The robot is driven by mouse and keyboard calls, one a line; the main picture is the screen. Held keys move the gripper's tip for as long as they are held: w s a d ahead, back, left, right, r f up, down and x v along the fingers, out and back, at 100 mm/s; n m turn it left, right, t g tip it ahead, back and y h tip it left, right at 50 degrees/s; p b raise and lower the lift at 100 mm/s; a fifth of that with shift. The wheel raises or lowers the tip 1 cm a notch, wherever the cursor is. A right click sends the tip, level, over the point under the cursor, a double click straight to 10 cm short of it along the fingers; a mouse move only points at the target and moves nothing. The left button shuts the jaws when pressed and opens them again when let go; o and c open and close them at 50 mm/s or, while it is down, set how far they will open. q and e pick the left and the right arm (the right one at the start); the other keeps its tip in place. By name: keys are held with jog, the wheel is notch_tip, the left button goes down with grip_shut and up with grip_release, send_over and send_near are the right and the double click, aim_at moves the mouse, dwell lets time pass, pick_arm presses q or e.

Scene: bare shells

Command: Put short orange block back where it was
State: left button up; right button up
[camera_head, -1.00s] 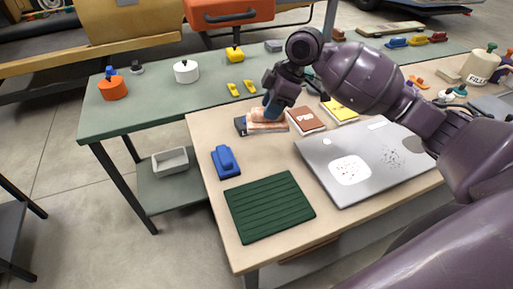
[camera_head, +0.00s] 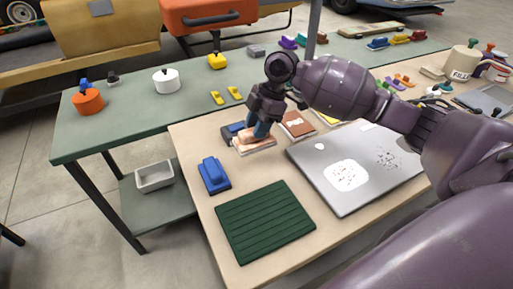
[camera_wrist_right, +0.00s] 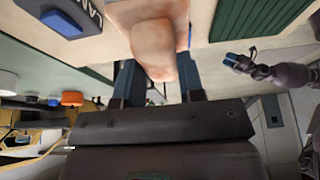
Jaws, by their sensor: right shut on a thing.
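My right gripper (camera_head: 260,130) is over the back left part of the wooden table, its blue fingers pointing down. It is shut on a peach-orange block (camera_head: 249,136), which is low over or on a pale orange piece; contact is unclear. In the right wrist view the peach-orange block (camera_wrist_right: 152,30) fills the top middle between my right gripper's fingers (camera_wrist_right: 160,76). My left gripper (camera_wrist_right: 238,61) appears small at the right of that view; its finger gap is too small to judge. It is outside the head view.
A dark board with a blue block (camera_head: 231,131) is close left of my right gripper. A brown board (camera_head: 297,124) is to its right. A blue block on a board (camera_head: 213,174), a green ridged mat (camera_head: 265,222) and a laptop (camera_head: 350,170) occupy the table. A green bench (camera_head: 130,122) is behind.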

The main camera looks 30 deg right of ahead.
notch_tip(320, 180, down, 2)
jog(key=shift+f, duration=0.4)
notch_tip(320, 180, down, 5)
jog(key=shift+f+b, duration=0.1)
jog(key=shift+b, duration=0.35)
pick_arm(q)
jog(key=shift+w+d+f, duration=0.1)
jog(key=shift+w+f, duration=0.05)
jog(key=shift+w, duration=0.15)
jog(key=shift+s+f, duration=0.1)
pick_arm(e)
jog(key=o, duration=0.9)
